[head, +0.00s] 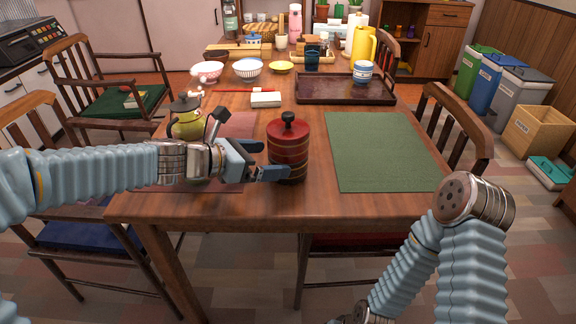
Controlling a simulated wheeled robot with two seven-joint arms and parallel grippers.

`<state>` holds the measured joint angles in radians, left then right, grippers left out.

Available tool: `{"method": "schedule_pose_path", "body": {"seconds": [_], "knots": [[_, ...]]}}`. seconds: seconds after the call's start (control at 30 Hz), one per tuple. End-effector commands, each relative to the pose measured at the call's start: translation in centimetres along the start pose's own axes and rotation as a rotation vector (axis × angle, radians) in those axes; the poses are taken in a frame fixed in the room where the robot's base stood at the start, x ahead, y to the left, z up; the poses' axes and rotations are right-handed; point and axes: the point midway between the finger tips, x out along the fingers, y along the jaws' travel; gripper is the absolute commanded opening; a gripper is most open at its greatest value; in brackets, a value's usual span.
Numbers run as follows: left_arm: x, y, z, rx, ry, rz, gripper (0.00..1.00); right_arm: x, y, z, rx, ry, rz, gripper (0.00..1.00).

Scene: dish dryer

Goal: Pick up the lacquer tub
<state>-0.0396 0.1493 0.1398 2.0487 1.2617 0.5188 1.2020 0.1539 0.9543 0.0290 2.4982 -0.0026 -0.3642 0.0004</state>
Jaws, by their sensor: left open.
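The lacquer tub (289,143) is a red and dark banded round tub with a black knob on its lid. It stands upright on the wooden table near the front edge, between two placemats. My left gripper (265,160) is open just left of the tub, its fingers pointing right. The nearer finger overlaps the tub's lower left side in the picture; I cannot tell whether it touches. My right arm is at the lower right, and its gripper is out of view.
A yellow-green kettle (187,119) stands behind my left forearm, by a reddish placemat (236,124). A green placemat (385,150) lies clear to the right. A dark tray (335,90) with a blue-white cup (362,72), bowls and a white block (266,99) are farther back.

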Motion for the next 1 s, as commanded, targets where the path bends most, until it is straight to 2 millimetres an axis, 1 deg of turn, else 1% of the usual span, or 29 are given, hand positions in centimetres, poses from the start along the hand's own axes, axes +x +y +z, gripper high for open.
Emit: {"method": "schedule_pose_path", "body": {"seconds": [0.03, 0.1, 0.2, 0.3, 0.5, 0.67, 0.8, 0.83, 1.0], "knots": [[1.0, -0.1, -0.4, -0.002, 0.002, -0.004, 1.00, 0.3, 0.1, 0.0, 0.000, 0.000, 0.000, 1.00], [2.2, -0.1, -0.6, -0.002, 0.002, -0.005, 1.00, 0.5, 0.2, 0.0, 0.001, 0.000, 0.000, 1.00], [3.5, -0.1, -0.4, 0.000, 0.001, -0.003, 1.00, 0.5, 0.2, 0.0, 0.001, 0.001, 0.001, 1.00], [4.0, -0.1, -0.4, -0.001, 0.000, -0.002, 1.00, 0.5, 0.2, 0.0, 0.001, 0.001, 0.001, 1.00], [4.0, 0.0, -0.3, -0.001, 0.000, -0.001, 1.00, 0.5, 0.2, 0.0, 0.001, 0.001, 0.001, 1.00], [4.0, 0.0, -0.3, 0.000, 0.000, -0.001, 0.76, 0.5, 0.2, 0.0, 0.001, 0.001, 0.001, 1.00], [4.0, 0.0, -0.3, 0.000, 0.001, -0.001, 0.54, 0.5, 0.2, 0.0, 0.001, 0.001, 0.001, 1.00], [4.0, 0.0, -0.2, 0.001, -0.002, -0.001, 0.52, 0.5, 0.2, 0.0, 0.001, 0.001, 0.001, 1.00], [4.0, 0.0, -0.2, 0.000, -0.001, -0.001, 0.52, 0.5, 0.2, 0.0, 0.001, 0.001, 0.001, 1.00]]}}
